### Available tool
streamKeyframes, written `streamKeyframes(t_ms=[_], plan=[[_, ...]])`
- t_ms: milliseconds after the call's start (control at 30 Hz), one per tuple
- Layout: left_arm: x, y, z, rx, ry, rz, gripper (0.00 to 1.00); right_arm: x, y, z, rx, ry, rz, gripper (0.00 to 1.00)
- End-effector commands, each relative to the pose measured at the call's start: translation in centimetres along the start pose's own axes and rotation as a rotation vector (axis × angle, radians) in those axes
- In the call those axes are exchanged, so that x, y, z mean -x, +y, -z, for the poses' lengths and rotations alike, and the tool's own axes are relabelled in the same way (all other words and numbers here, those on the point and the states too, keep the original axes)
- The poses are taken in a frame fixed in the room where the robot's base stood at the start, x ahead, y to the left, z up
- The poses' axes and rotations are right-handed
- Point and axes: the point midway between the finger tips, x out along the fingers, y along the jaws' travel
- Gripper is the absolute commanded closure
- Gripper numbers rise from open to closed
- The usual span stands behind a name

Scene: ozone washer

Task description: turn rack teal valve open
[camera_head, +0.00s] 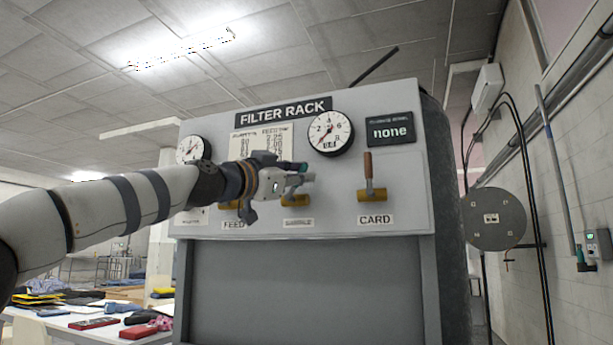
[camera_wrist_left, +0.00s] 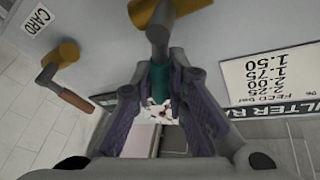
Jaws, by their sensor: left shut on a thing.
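The filter rack (camera_head: 405,150) has a row of brass valves across its front panel. The middle valve's brass body (camera_head: 296,200) carries a teal handle (camera_head: 303,167), which points upward from the body. In the left wrist view the teal handle (camera_wrist_left: 158,82) sits between the finger pads, with its metal stem and the brass body (camera_wrist_left: 150,10) above it. My left gripper (camera_head: 298,175) is shut on the teal handle and hides part of it in the head view. The label under this valve is too blurred to read surely. My right gripper is not in view.
The CARD valve (camera_head: 368,195), with a brown handle pointing up, is to the right. The FEED valve (camera_head: 230,204) is to the left, partly behind my left gripper. A gauge (camera_head: 330,133) is just above right, and a display (camera_head: 390,130) reads "none".

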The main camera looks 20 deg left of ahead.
Motion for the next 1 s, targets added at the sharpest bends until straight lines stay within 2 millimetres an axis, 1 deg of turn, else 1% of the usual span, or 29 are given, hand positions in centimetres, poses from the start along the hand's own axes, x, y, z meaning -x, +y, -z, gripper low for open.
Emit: streamKeyframes(t_ms=[367,700,1000], plan=[[-0.1,1.8,0.0,-0.323,-0.066,-0.139,1.0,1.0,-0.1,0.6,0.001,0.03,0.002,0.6],[-0.1,3.1,-1.0,-0.612,-0.129,-0.258,1.0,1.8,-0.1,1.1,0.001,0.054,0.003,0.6],[0.1,4.0,-1.9,-0.819,-0.173,-0.342,1.0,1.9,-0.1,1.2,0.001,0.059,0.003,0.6]])
